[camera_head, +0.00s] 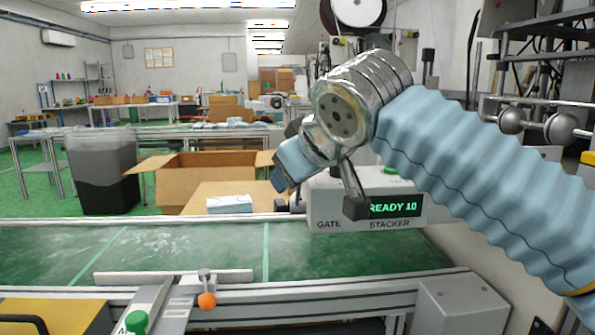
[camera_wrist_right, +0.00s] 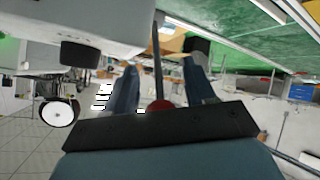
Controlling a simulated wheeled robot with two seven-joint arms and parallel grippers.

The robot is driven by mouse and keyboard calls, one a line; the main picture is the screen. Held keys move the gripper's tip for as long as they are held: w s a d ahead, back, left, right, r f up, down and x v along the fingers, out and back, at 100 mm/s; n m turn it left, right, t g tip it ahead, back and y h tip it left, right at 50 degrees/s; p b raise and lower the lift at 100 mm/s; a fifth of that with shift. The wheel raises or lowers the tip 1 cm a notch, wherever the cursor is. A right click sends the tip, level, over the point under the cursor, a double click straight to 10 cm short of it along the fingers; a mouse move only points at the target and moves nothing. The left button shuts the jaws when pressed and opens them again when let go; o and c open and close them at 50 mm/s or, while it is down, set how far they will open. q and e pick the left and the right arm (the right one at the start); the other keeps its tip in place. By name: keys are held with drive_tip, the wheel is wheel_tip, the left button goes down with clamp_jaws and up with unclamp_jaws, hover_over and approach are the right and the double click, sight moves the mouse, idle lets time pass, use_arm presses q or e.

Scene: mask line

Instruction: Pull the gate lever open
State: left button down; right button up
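The grey-white box (camera_head: 322,214) marked GATE STACKER has a lit display reading READY 10. In the right wrist view, turned upside down, a thin lever (camera_wrist_right: 157,55) with a red knob (camera_wrist_right: 160,105) stands beside this box (camera_wrist_right: 110,22). My right gripper (camera_head: 283,178) is at the box's upper left. Its two dark-blue fingers (camera_wrist_right: 165,75) are apart, with the lever and knob between them and gaps on both sides. In the head view the knob is hidden behind my gripper. My left gripper is in neither view.
A green conveyor (camera_head: 190,250) runs across the front. An orange knob (camera_head: 207,301) and a green knob (camera_head: 136,321) sit on metal fittings at its near edge. Behind it stand an open cardboard box (camera_head: 205,175), a light-blue packet (camera_head: 229,204) and a dark bin (camera_head: 103,175).

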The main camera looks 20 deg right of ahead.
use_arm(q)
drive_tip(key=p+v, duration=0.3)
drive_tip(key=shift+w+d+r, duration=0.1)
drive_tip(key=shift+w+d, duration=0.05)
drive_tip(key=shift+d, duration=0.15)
use_arm(e)
drive_tip(key=v, duration=1.3)
drive_tip(key=shift+s+r, duration=0.25)
drive_tip(key=shift+s, duration=0.05)
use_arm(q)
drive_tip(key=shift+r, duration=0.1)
use_arm(e)
drive_tip(key=shift+o, duration=0.2)
drive_tip(key=shift+w, duration=0.1)
